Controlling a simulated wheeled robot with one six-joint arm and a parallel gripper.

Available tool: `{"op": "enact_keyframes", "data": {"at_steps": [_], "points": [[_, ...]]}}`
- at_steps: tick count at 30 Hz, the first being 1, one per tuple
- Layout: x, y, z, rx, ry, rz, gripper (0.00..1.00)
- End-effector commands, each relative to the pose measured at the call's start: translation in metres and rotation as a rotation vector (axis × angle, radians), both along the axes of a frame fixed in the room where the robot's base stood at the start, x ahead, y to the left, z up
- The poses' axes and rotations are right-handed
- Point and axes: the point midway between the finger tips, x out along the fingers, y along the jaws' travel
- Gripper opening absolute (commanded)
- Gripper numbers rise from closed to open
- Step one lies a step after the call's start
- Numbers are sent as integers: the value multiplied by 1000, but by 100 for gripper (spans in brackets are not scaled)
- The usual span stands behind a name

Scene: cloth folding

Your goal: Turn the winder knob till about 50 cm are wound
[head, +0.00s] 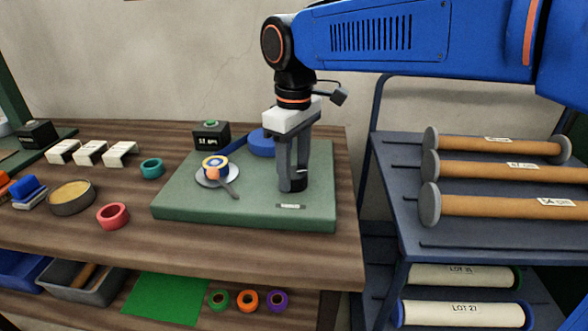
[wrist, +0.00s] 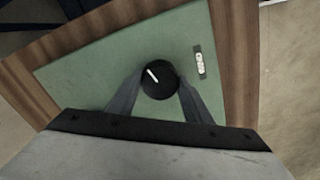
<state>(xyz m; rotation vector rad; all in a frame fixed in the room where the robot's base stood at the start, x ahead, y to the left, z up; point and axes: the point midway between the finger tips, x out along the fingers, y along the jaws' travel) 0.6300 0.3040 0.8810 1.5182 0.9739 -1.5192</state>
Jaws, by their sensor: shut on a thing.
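My gripper (head: 293,184) points down over the green winder board (head: 245,210) and is shut on the black winder knob (wrist: 161,88). In the wrist view its two grey fingers touch the knob from both sides, and the knob's white mark points up and left. In the head view the fingers hide most of the knob. A black counter (head: 211,134) shows digits too small to read surely.
Left on the wooden table (head: 300,262) are a red ring (head: 113,216), a teal ring (head: 152,168), a round tin (head: 72,197) and white blocks. A rack (head: 400,190) with large rolls stands close on the right. Bins and small rolls fill the shelf below.

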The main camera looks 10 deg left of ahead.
Motion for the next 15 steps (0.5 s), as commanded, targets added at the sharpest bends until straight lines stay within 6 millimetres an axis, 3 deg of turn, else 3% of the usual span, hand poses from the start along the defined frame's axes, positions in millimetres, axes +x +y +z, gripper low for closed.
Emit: {"op": "enact_keyframes", "data": {"at_steps": [15], "points": [[0, 0, 1, 1, -2, -488, 23]]}}
